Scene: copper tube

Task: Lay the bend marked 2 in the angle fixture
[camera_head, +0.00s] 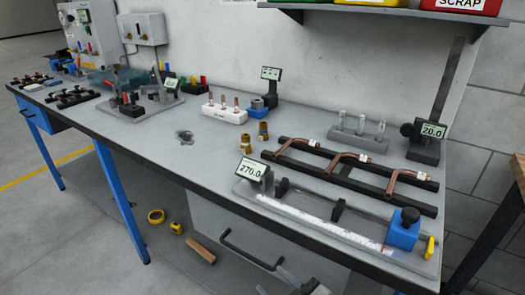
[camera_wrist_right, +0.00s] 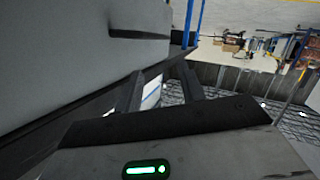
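Three copper bends lie across a black two-bar rack on the right half of the bench in the head view: a left one (camera_head: 285,144), a middle one (camera_head: 340,157) and a right one (camera_head: 394,179). Each has a small white tag at its end, too small to read, so I cannot tell which is marked 2. A grey plate with dark blocks and a small display (camera_head: 150,103) stands further left; I cannot tell whether it is the angle fixture. My right gripper (camera_head: 300,284) is low, below the bench front; the wrist view shows its fingers (camera_wrist_right: 160,88) apart and empty. My left gripper is out of view.
A measuring slide with a 270.0 display (camera_head: 252,169) lies along the front edge. A 20.0 gauge (camera_head: 425,140) stands back right. Brass fittings (camera_head: 263,130) and a white block with copper pieces (camera_head: 224,112) stand mid-bench. The front middle is mostly clear. A grey cabinet is below.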

